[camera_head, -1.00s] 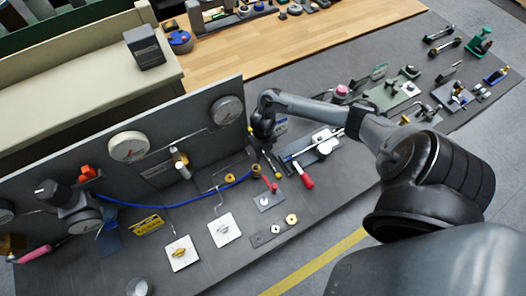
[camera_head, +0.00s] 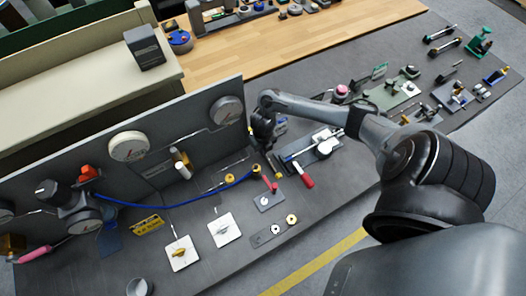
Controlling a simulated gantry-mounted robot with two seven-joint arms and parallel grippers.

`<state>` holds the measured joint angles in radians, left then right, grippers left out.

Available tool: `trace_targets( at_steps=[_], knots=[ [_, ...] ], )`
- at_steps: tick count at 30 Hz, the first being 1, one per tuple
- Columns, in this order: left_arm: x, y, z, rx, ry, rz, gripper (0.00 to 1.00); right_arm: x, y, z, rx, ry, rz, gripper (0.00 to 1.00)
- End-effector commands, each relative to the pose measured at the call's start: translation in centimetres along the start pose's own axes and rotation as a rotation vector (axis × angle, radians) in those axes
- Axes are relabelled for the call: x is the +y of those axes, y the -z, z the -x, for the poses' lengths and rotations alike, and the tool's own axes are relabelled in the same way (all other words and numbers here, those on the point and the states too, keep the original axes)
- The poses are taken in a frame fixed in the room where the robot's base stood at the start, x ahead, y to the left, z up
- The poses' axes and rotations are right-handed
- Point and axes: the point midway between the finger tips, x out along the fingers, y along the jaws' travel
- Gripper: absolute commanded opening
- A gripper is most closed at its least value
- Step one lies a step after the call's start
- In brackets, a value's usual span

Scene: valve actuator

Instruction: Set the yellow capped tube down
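My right gripper (camera_head: 267,148) points down at the middle of the bench, in front of the grey upright panel. Its fingers are dark and small, and I cannot tell whether they are open or shut. A small yellow tip (camera_head: 250,131) shows at the left side of this gripper. It may be the cap of the yellow capped tube, but most of that thing is hidden or too small to make out. I cannot tell whether it is held. My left gripper is not in view.
The grey panel (camera_head: 160,150) carries gauges and a blue hose (camera_head: 180,204). In front lie white plates (camera_head: 223,230), a red-handled tool (camera_head: 304,175) and a grey plate with a brass ring (camera_head: 291,219). A clear cup (camera_head: 139,287) stands at the lower left.

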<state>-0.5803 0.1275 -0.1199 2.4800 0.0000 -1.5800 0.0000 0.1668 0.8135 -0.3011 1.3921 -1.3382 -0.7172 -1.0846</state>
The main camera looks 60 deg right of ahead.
Motion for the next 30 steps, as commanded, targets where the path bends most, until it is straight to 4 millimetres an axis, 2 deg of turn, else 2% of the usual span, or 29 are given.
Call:
trace_targets(
  at_steps=[23, 30],
  knots=[
    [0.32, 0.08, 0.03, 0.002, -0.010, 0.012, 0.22, 0.01, -0.02, 0.03, 0.000, 0.000, 0.000, 0.00],
    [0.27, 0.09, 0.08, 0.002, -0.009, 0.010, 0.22, 0.03, -0.06, 0.74, -0.001, -0.001, 0.001, 0.00]
  ],
)
